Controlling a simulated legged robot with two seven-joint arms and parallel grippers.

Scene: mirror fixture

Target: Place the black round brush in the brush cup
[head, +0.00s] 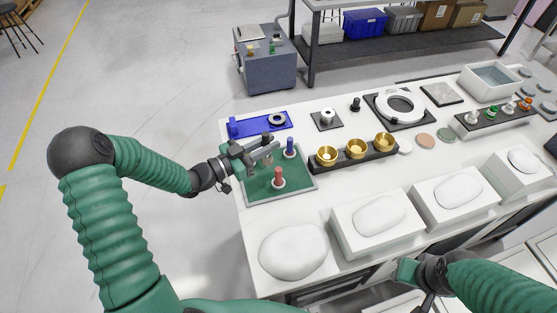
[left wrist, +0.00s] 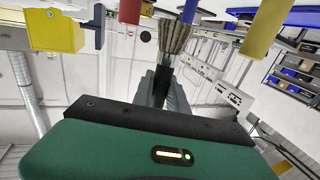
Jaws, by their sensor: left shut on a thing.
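In the left wrist view the brush's brown bristles (left wrist: 175,37) and pale ferrule show beyond the fingers (left wrist: 163,84). A blue-handled brush (head: 290,146) and a red-handled brush (head: 278,176) stand upright on the mat in pale round bases. I cannot tell which vessel is the brush cup. My right gripper (head: 418,283) is low at the right, its fingers unclear.
A dark rack with gold cups (head: 356,147) stands right of the mat. A blue tray (head: 262,125) with a dark ring lies behind it. White blocks with rounded tops (head: 378,214) and a white mound (head: 292,250) fill the near side. Some bare white tabletop lies between.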

